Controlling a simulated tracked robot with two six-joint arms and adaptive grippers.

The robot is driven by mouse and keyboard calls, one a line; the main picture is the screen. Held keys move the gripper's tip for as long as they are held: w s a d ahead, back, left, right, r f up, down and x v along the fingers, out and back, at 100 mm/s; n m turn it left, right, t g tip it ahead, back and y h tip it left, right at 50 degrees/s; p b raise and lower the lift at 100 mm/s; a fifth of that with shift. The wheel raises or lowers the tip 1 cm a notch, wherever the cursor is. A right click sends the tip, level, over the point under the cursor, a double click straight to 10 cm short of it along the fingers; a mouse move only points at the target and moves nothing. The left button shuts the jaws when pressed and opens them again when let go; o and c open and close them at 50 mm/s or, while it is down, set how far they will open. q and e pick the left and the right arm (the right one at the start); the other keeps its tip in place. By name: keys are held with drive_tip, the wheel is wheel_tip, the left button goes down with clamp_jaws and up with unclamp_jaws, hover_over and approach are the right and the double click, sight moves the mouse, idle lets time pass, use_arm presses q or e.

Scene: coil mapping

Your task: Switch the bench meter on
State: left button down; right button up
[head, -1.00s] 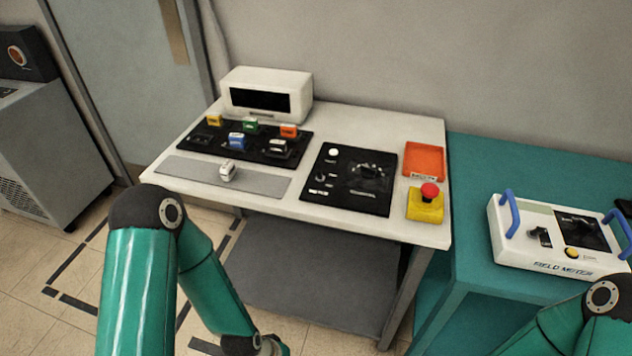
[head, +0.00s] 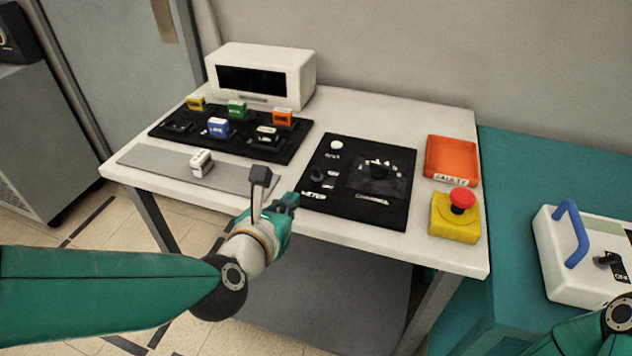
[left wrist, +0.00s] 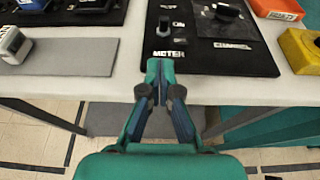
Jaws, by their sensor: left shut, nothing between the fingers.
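The white bench meter box (head: 262,76) stands at the back left of the white bench, its display dark. A black control panel (head: 338,212) lies flat to the right of my left gripper. In the left wrist view a dark switch (left wrist: 164,30) stands above the METER label (left wrist: 169,54) on that panel. My left gripper (head: 290,202) is shut and empty at the bench's front edge, by the panel's near left corner. Its closed tips (left wrist: 156,66) show just short of the METER label and look apart from the switch. My right gripper is out of view.
A black board with several coloured blocks (head: 237,109) and a grey mat with a white block (head: 201,163) are left of the panel. A yellow box with red button (head: 461,202) and an orange tray (head: 452,160) stand right. A white case (head: 570,275) is on the teal table.

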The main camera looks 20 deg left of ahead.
sight(315, 175)
use_arm(q)
drive_tip(key=shift+d+r, duration=0.1)
drive_tip(key=shift+d, duration=0.1)
drive_tip(key=x, duration=1)
idle(0.4)
